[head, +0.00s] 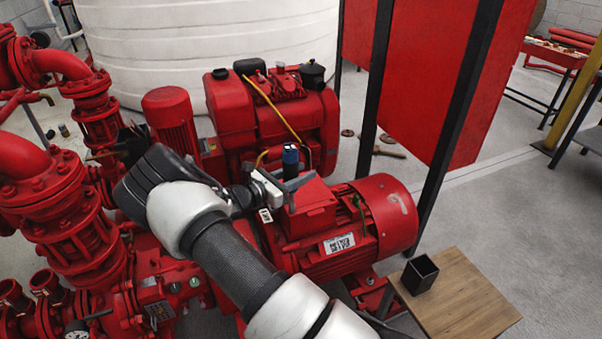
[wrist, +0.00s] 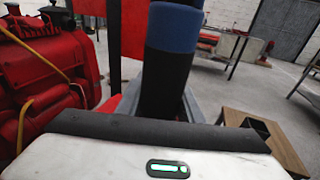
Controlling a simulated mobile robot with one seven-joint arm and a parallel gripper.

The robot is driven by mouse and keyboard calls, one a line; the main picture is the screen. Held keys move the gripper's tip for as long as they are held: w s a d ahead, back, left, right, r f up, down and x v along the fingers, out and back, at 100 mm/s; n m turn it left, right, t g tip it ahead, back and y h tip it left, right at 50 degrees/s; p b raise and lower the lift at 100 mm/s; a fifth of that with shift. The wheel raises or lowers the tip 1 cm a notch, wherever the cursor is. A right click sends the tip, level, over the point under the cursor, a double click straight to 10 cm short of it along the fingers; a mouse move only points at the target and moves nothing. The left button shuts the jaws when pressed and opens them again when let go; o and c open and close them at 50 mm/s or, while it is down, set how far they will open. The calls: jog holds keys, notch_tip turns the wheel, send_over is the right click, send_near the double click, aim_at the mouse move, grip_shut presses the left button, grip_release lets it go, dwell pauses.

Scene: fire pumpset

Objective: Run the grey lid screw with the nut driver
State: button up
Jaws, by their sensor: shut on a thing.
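My gripper (head: 288,184) is shut on the nut driver (head: 290,158), which stands about upright with its dark handle and blue band above the fingers. In the wrist view the nut driver (wrist: 168,70) rises large in the middle, with grey fingers (wrist: 192,105) around its lower part. The gripper is over the terminal box (head: 312,203) on top of the red motor (head: 385,215). The driver's lower end is hidden by the gripper. I cannot make out the grey lid screw, nor whether the driver touches it.
A wooden table (head: 465,300) with an open black box (head: 420,273) stands at the lower right. A red engine (head: 270,115) is behind the motor. Red pipes and valves (head: 65,210) crowd the left. A black post (head: 372,100) and red panel (head: 425,80) stand behind the motor.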

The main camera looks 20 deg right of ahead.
jog(key=shift+s+f, duration=0.15)
jog(key=shift+f, duration=0.25)
dwell(1.2)
jog(key=shift+r+p, duration=0.25)
jog(key=shift+p, duration=0.5)
dwell(4.3)
notch_tip(320, 180, up, 7)
jog(key=p, duration=0.4)
jog(key=shift+w+f, duration=0.2)
dwell(0.4)
